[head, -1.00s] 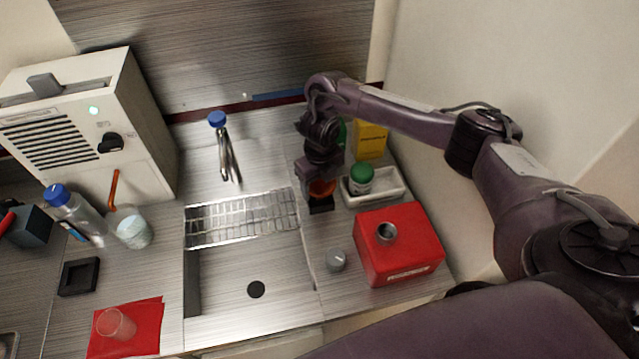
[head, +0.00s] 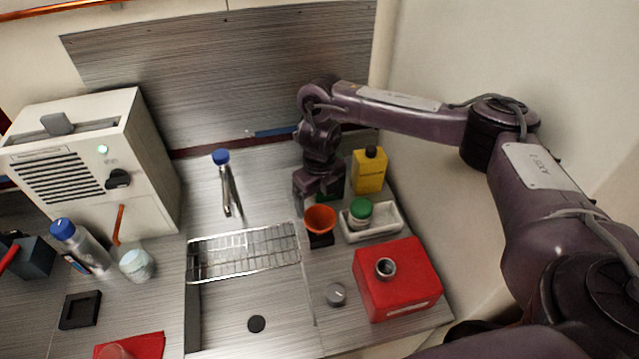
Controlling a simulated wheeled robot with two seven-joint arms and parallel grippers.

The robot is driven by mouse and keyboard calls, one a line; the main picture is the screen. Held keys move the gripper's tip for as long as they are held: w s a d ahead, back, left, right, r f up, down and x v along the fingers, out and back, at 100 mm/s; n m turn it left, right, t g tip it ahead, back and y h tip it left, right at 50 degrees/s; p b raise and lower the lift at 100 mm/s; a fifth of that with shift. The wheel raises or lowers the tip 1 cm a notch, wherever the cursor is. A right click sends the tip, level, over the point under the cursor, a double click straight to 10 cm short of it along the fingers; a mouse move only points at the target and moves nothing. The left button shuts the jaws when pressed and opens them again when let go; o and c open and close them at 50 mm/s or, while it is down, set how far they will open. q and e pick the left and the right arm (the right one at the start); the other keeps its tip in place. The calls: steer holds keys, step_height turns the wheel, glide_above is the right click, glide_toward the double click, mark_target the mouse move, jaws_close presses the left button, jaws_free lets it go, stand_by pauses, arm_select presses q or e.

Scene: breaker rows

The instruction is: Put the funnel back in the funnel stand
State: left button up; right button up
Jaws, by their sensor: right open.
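The orange funnel (head: 320,218) sits mouth up in the small black funnel stand (head: 320,240), to the right of the wire rack. My right gripper (head: 318,198) is open, just behind and above the funnel. It looks apart from the funnel, though the gap is small in this view. My left gripper is not in view.
Right of the funnel, a white tray (head: 388,226) holds a green-capped bottle (head: 361,210). A yellow bottle (head: 369,172) stands behind it. A red can (head: 398,280) and a grey knob (head: 335,294) are in front. The wire rack (head: 243,252) spans the sink on the left.

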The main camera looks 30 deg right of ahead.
step_height(320, 180, up, 4)
steer(key=shift+f, duration=0.1)
stand_by(0.7)
